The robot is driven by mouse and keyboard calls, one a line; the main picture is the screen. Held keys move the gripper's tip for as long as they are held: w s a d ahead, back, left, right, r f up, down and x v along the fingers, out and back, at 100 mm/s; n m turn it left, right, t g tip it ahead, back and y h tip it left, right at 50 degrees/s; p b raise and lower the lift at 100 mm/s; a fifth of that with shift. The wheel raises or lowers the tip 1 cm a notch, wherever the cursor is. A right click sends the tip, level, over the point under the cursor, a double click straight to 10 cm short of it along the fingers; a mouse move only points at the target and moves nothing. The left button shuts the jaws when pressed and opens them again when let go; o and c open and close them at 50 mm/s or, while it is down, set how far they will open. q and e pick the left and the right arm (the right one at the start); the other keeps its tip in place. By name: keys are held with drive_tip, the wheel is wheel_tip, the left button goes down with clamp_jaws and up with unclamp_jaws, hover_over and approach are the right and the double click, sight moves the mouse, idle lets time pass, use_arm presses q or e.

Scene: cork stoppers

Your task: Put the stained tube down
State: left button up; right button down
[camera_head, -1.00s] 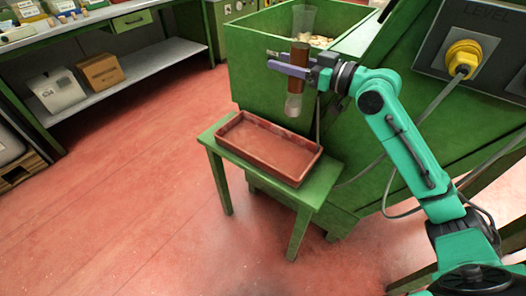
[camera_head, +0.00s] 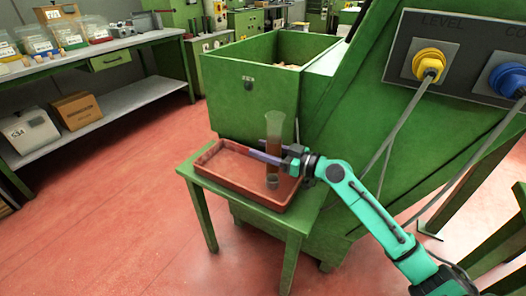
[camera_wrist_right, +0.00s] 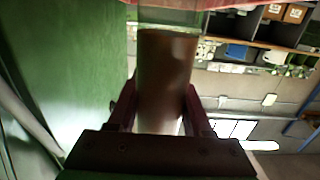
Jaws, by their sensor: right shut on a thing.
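The stained tube (camera_head: 274,135) is a clear upright cylinder with a brown band around its middle. My right gripper (camera_head: 268,153) is shut on it around the brown part. The tube's lower end is over the red-brown tray (camera_head: 222,173), toward its right side; I cannot tell whether it touches the tray floor. In the right wrist view the brown part of the tube (camera_wrist_right: 165,75) stands between the two fingers (camera_wrist_right: 162,115). My left gripper is in neither view.
The tray lies on a small green table (camera_head: 188,168) beside a large green bin (camera_head: 250,85). A sloped green machine with yellow and blue plugs (camera_head: 428,65) stands to the right, its cables hanging down. A workbench (camera_head: 100,50) with several containers is at the back left.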

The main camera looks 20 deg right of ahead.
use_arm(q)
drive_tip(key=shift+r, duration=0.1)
use_arm(e)
drive_tip(key=shift+c, duration=1.6)
unclamp_jaws()
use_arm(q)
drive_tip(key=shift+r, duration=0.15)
use_arm(e)
drive_tip(key=shift+r, duration=0.1)
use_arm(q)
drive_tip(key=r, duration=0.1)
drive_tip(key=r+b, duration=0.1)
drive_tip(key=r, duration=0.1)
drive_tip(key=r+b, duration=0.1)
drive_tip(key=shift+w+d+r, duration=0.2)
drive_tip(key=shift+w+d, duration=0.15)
use_arm(e)
drive_tip(key=v, duration=1.2)
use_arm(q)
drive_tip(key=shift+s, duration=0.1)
use_arm(e)
drive_tip(key=shift+s+a, duration=0.1)
